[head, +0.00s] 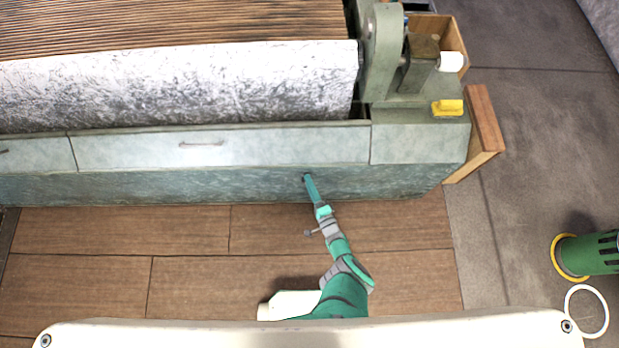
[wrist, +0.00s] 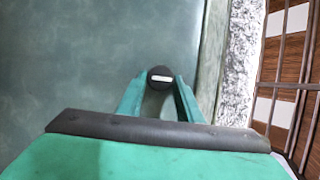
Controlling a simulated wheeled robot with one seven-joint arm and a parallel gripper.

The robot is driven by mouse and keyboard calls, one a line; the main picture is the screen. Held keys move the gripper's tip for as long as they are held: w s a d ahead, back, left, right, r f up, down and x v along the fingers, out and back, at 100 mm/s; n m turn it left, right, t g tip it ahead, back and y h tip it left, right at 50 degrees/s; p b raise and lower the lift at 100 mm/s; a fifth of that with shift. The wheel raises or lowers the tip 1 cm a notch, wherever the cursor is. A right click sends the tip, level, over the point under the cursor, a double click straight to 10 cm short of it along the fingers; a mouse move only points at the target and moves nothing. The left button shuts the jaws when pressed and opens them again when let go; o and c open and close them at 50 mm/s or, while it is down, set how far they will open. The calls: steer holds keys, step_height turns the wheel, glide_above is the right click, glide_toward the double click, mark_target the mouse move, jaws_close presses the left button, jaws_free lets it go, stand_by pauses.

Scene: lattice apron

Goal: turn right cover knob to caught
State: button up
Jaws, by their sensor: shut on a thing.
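The cover knob (wrist: 160,77) is a small dark round knob with a white bar mark across its face, seen in the wrist view. The bar lies nearly level in that view. My gripper (wrist: 159,84) has its two green fingers closed on either side of the knob. In the head view my gripper (head: 308,181) reaches the dark green lower front panel (head: 200,186) of the machine, right of its middle. The knob is too small and covered there to make out. I cannot tell from the mark whether it is caught.
Above the panel runs a pale cover (head: 270,148) with a handle (head: 202,144). A white speckled roll (head: 190,85) lies behind it. A yellow block (head: 447,107) sits on the right end housing. A green cylinder (head: 592,253) stands at far right. The wooden floor in front is clear.

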steer(key=shift+d, duration=0.15)
steer(key=o, duration=1)
steer(key=shift+o, duration=0.2)
steer(key=shift+s, duration=0.1)
steer(key=v, duration=1)
steer(key=shift+s, duration=0.25)
steer(key=shift+d, duration=0.1)
